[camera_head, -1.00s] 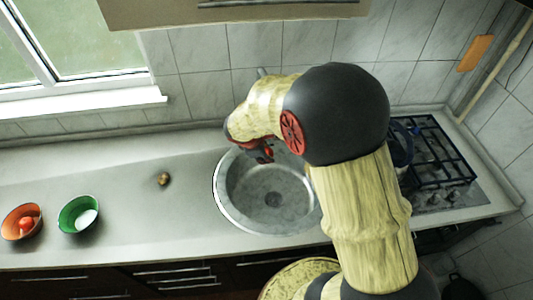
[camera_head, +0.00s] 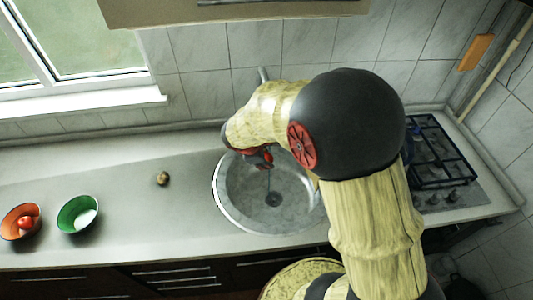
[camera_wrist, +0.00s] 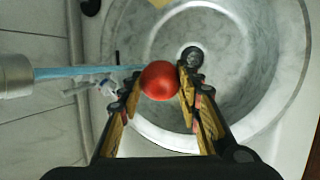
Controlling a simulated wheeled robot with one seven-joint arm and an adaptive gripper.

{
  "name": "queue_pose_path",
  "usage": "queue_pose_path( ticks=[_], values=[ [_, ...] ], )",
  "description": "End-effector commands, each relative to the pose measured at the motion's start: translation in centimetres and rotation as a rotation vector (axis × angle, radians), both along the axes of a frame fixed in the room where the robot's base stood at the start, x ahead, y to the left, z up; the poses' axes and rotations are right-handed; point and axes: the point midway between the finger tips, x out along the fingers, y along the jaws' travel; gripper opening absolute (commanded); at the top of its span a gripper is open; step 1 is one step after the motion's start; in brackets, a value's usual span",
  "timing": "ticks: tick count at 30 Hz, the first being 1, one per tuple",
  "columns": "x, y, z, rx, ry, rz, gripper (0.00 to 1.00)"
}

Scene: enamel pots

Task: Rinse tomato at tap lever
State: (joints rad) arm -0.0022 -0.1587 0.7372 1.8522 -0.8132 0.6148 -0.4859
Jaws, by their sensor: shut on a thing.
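My gripper (camera_wrist: 159,78) is shut on a red tomato (camera_wrist: 160,81), which sits between the fingertips above the sink basin (camera_wrist: 245,90). In the head view, my gripper (camera_head: 258,157) hangs over the upper left of the sink (camera_head: 240,205), with the tomato partly hidden. The tap's spout (camera_wrist: 15,76) enters the wrist view from the left. A blue water stream (camera_wrist: 70,72) runs from it to the tomato's upper edge. The tap (camera_head: 263,74) shows in the head view behind my arm, mostly hidden. I cannot make out the lever clearly.
An orange bowl (camera_head: 9,229) with a red item and a green bowl (camera_head: 66,222) with a white item stand at the left. A small brown item (camera_head: 163,178) lies on the counter. A gas hob (camera_head: 440,165) is at the right.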

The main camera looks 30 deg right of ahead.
Motion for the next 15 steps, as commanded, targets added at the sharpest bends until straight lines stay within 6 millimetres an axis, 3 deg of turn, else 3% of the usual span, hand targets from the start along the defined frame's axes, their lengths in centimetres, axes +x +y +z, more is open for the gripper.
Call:
queue_pose_path(
  ticks=[15],
  values=[
    [-1.8, 3.4, 0.0, 0.001, -0.002, 0.002, 0.08]
  ],
)
